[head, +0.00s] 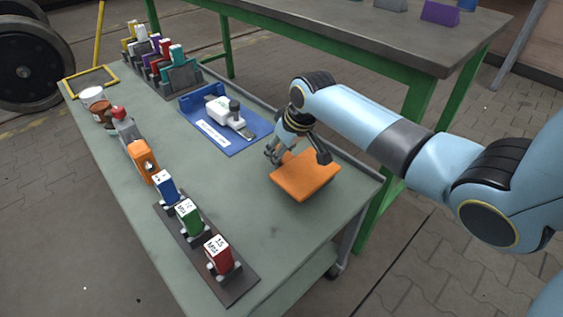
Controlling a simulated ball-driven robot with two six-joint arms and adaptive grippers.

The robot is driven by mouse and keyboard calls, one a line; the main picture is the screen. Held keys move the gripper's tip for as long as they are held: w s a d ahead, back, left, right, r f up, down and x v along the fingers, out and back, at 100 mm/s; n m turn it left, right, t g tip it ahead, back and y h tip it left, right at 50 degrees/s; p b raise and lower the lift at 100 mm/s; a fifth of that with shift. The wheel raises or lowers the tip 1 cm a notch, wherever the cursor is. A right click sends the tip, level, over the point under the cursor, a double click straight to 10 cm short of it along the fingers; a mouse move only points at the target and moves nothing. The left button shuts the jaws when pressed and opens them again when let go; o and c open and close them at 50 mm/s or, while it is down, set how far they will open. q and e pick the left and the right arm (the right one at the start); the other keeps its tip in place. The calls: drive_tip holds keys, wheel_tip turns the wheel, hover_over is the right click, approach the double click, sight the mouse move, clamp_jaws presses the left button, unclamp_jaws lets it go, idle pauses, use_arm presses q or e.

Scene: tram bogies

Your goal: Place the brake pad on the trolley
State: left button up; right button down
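The trolley (237,190) is a long grey-green table on castors, running from the far left to the near right. I cannot tell for sure which thing is the brake pad. A flat orange slab (310,183) lies on the right part of the trolley top. My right gripper (298,157) points down just above its far edge, with its fingers spread apart and nothing visible between them. I cannot tell whether the fingertips touch the slab. My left gripper is out of view.
Labelled blue, green and red blocks stand on a dark strip (240,290). A blue tray (194,104) holds a white-and-grey tool. Coloured blocks fill a dark rack (184,78). A green-legged bench (350,35) stands behind, with a purple block (440,12). The trolley's middle is clear.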

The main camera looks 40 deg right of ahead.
sight(295, 163)
drive_tip(key=shift+f+b, duration=0.4)
drive_tip(key=shift+f, duration=1.1)
drive_tip(key=c, duration=0.8)
unclamp_jaws()
drive_tip(key=p+v, duration=0.4)
drive_tip(key=v, duration=0.7)
drive_tip(key=shift+w, duration=0.15)
drive_tip(key=shift+s+r+p, duration=0.3)
drive_tip(key=shift+r+p, duration=0.05)
drive_tip(key=shift+r, duration=0.25)
